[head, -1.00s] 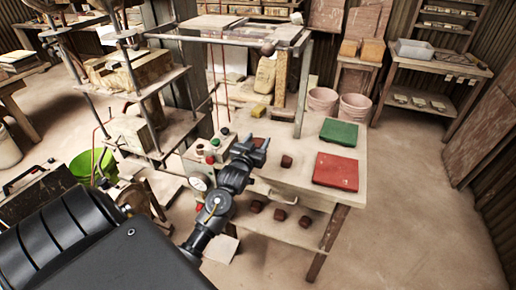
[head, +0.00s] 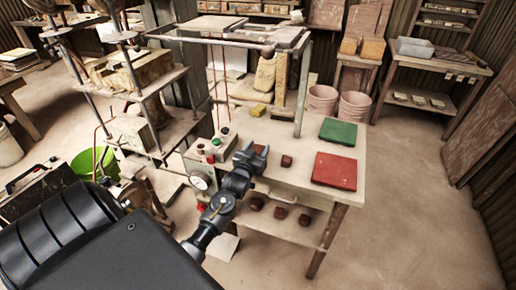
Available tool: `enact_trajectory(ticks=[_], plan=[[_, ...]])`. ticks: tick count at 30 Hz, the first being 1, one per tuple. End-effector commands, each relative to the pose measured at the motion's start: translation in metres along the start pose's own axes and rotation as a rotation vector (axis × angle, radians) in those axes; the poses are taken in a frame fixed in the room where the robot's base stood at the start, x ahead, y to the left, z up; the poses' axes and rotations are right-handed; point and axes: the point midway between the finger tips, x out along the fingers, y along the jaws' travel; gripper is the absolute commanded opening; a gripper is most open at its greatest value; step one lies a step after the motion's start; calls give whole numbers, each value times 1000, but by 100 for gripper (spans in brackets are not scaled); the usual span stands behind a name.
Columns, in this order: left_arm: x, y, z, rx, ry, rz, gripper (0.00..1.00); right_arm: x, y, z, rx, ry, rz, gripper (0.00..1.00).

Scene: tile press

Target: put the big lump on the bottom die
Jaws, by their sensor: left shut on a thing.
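My left gripper (head: 254,153) is over the left part of the worktable, beside the control box. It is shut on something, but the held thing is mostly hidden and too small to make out. A small brown lump (head: 286,161) lies on the tabletop just right of the gripper. More brown lumps (head: 280,213) of similar size sit in a row on the lower shelf. I cannot tell which lump is the big one. The press frame (head: 302,90) stands at the table's back; I cannot make out the bottom die for certain. My right gripper is not in view.
A control box (head: 206,158) with buttons and a gauge is left of the gripper. A red slab (head: 335,171) and a green slab (head: 338,132) lie on the right of the worktable (head: 295,140). A yellow block (head: 258,110) lies behind. Pink buckets (head: 355,106) stand beyond.

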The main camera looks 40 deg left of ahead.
Motion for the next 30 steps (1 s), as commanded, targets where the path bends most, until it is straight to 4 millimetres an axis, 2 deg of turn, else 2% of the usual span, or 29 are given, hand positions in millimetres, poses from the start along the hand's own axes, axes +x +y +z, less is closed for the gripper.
enact_trajectory(ticks=[2, 3, 7, 15, 19, 30], plan=[[0, 0, 3, 0, 1, 0, 16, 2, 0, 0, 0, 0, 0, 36], [0, 0, 3, 0, -1, 0, 55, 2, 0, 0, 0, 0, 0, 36], [0, 0, 3, 0, -1, 0, 72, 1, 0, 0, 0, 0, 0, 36], [0, 0, 3, 0, -1, 0, 73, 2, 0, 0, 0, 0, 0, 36], [0, 0, 6, 0, 1, 0, 73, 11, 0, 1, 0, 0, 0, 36], [-71, -6, 0, -1, -1, 0, 73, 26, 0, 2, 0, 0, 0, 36]])
